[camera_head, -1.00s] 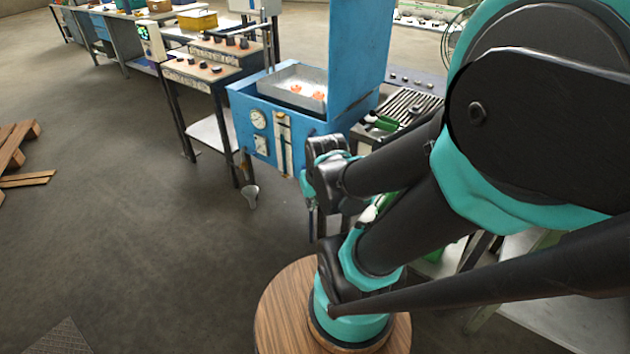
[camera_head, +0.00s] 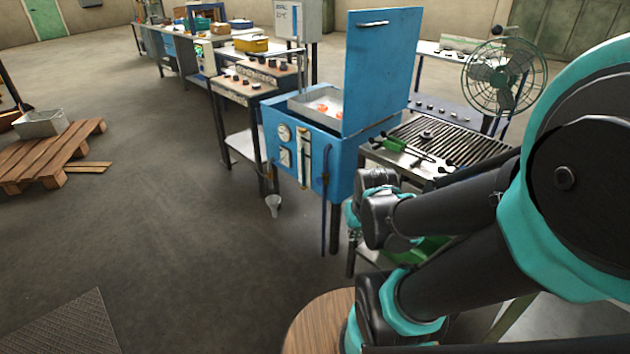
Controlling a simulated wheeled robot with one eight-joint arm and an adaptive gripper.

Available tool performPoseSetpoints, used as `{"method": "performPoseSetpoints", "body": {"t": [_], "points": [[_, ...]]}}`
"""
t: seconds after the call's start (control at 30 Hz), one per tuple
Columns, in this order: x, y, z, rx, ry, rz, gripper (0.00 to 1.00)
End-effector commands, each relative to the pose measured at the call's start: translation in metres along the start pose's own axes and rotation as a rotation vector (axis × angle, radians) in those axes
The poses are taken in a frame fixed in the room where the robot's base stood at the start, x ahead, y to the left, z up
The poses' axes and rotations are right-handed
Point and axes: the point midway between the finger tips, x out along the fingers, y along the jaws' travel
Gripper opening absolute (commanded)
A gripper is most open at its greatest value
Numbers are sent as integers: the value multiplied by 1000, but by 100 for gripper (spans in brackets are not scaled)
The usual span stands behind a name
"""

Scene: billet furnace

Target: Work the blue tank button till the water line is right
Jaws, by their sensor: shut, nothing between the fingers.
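The blue tank (camera_head: 345,165) stands at the centre with its lid (camera_head: 385,75) raised. A round dial gauge (camera_head: 284,133) and an upright, pale level strip (camera_head: 303,160) are on its front. The water line is too small to read. No blue button can be made out on the tank's blue front. A metal tray (camera_head: 313,100) with orange pieces sits in its open top. My folded arm is in front of the tank's right side, with its wrist right of the tank's front leg. My gripper's fingers are hidden behind the arm.
A slatted grill table (camera_head: 455,140) with green-handled tools stands right of the tank, a fan (camera_head: 503,75) behind it. A knob panel bench (camera_head: 245,88) is at the left. A small funnel (camera_head: 274,205) hangs low by the tank. A pallet (camera_head: 55,155) lies far left. The floor between is clear.

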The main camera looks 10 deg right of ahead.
Motion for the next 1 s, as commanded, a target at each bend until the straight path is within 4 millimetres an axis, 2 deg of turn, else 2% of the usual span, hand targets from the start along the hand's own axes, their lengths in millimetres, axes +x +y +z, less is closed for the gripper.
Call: {"method": "performPoseSetpoints", "body": {"t": [0.17, 0.27, 0.47, 0.77, 1.0], "points": [[0, 2, -26, -100, -9, 23, 0], [3, 4, -58, -227, -22, 54, 0], [20, 4, -133, -546, -65, 127, 0], [69, -11, -239, -1016, -157, 232, 0], [126, -36, -310, -1382, -256, 310, 0]]}}
